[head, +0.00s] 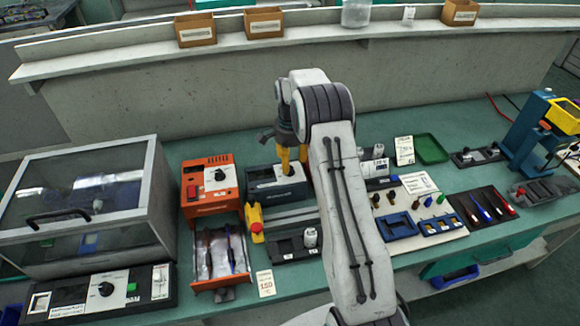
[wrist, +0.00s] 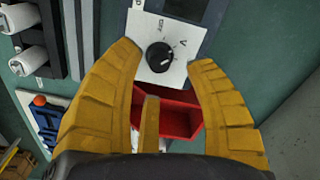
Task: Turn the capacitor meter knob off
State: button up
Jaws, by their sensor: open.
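In the wrist view, a round black knob (wrist: 160,57) sits on the white face of the meter (wrist: 190,32). The printed word OFF is above the knob and a V is to its right. A small pale mark on the knob seems to face lower right, away from OFF. My gripper (wrist: 167,58) is open, its yellow fingers on either side of the knob with a gap. I cannot tell the height between them. In the head view, my gripper (head: 292,160) hangs over a grey box (head: 277,188) that looks like the meter; its knob is largely hidden.
A red tray (wrist: 180,115) lies beside the meter in the wrist view. In the head view, an orange unit (head: 210,186) with its own knob stands to the left, and a yellow block with a red top (head: 255,222) is in front. Small tools and trays crowd the right.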

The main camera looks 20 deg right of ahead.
jog(key=shift+f, duration=1.7)
grip_shut()
